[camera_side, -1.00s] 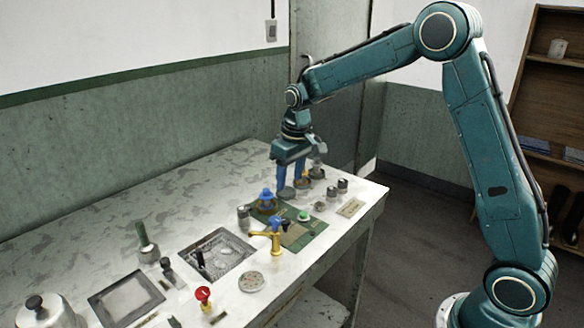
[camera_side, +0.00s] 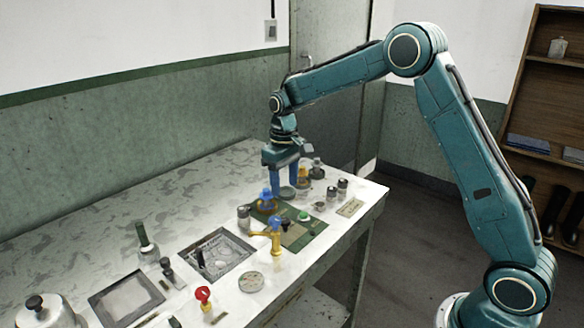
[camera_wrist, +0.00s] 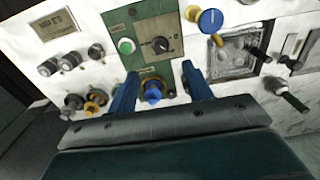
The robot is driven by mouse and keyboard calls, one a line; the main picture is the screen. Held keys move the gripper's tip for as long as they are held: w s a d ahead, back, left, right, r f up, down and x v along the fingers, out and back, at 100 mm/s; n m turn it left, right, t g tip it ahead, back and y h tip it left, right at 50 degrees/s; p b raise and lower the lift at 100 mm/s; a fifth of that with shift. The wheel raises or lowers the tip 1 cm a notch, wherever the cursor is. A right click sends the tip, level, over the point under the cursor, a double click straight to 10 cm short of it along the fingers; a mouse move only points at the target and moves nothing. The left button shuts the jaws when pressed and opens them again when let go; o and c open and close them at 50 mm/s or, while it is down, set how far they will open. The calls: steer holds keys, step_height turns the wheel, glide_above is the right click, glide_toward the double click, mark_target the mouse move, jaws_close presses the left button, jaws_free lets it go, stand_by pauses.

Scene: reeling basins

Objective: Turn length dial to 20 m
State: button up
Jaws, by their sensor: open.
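A green panel (camera_side: 309,233) lies on the worktable and also shows in the wrist view (camera_wrist: 150,25). It carries a black pointer dial (camera_wrist: 160,45) with a scale too small to read, and a green button (camera_wrist: 126,46), seen in the side view (camera_side: 304,216). The dial's setting is not legible. A blue-topped yellow knob (camera_wrist: 152,92) is at the panel's edge, between my fingers in the wrist picture; it also shows in the side view (camera_side: 267,202). My gripper (camera_side: 282,194) points down, open and empty, behind this knob and apart from the dial. Its fingers also show in the wrist view (camera_wrist: 160,72).
A yellow tap with a blue handle (camera_side: 274,232) stands close beside the panel. A sunken basin (camera_side: 217,255) lies left of it. Several small jars and knobs (camera_side: 317,172) stand around the right end. The table's back left is clear.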

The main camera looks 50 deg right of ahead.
mark_target(285, 220)
step_height(285, 220, down, 11)
steer(key=shift+f, duration=0.1)
stand_by(0.4)
steer(key=c, duration=1)
